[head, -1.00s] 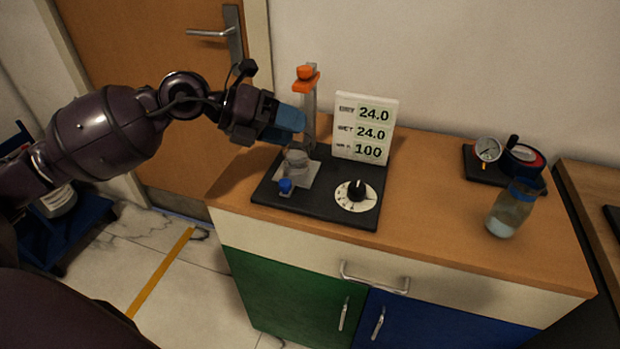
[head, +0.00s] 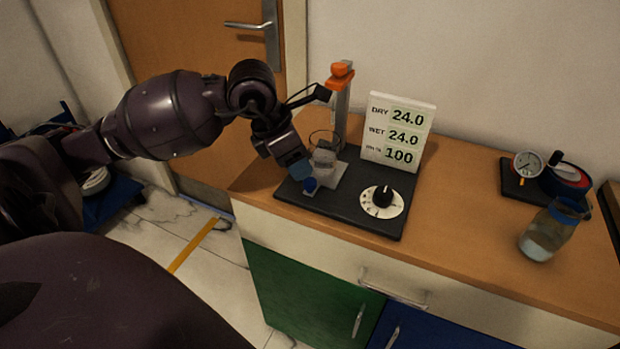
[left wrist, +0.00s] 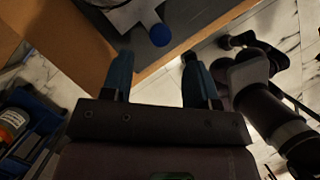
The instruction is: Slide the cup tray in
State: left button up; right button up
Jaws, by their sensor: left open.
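The cup tray (head: 336,182) is a light grey plate on the black base of the rig (head: 352,209), with a blue knob (head: 310,184) at its front-left end. A clear, greyish cup (head: 323,160) stands on it, below the post with the orange top. My left gripper (head: 301,168) is open, with its blue fingers low beside the knob, on its left. In the left wrist view the knob (left wrist: 160,35) lies ahead of the gap between the spread fingers (left wrist: 157,72), apart from them. Part of the tray (left wrist: 137,12) is cut off at the top edge. My right gripper is out of view.
The orange-topped post (head: 341,95) stands behind the cup. A white display (head: 398,133) reads DRY 24.0, WET 24.0, 100. A bottle (head: 547,232) and a gauge (head: 527,165) stand farther right. The counter (head: 460,220) between is clear.

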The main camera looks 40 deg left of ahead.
aim_at(309, 180)
pick_arm(q)
jog(key=b+x, duration=0.1)
jog(key=x, duration=0.5)
jog(key=shift+w+f, duration=0.1)
jog(key=shift+c, duration=0.3)
grip_shut()
